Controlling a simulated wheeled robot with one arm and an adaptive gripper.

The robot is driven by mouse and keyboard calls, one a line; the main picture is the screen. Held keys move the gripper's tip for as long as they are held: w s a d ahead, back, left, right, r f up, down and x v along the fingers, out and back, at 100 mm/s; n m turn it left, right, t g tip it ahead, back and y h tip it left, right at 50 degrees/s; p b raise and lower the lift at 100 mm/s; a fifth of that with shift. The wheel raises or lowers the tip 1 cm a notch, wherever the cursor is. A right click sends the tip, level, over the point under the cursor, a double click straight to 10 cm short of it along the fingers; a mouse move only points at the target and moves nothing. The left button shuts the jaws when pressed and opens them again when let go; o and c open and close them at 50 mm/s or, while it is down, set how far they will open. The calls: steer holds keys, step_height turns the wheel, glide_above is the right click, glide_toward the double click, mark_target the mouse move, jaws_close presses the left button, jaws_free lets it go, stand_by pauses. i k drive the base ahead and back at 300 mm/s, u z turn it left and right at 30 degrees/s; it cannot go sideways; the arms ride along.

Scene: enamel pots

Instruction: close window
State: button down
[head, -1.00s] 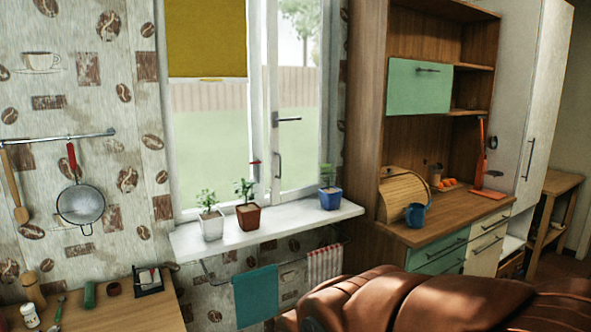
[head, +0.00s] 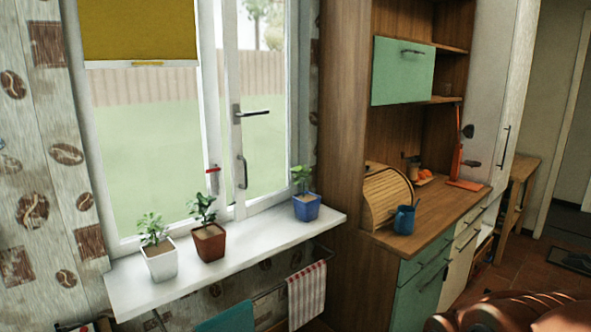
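The window (head: 237,150) stands left of centre in the head view, above a white sill (head: 220,255). Its right sash has a dark lever handle (head: 252,113) that points to the right, and a pull handle (head: 242,172) below it. A red-tipped catch (head: 212,178) sits on the frame to the left. I cannot tell how far the sash stands ajar. My gripper is not in view.
On the sill stand a white pot (head: 160,262), a brown pot (head: 208,243) and a blue pot (head: 306,208) with plants. A wooden cabinet (head: 345,130) rises right of the window. A brown leather seat (head: 515,312) is at the lower right. Floor shows at the right.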

mark_target(242, 212)
steer(key=z, duration=0.05)
steer(key=i, duration=0.7)
steer(key=u, duration=0.85)
steer(key=i, duration=0.5)
steer(key=u, duration=0.6)
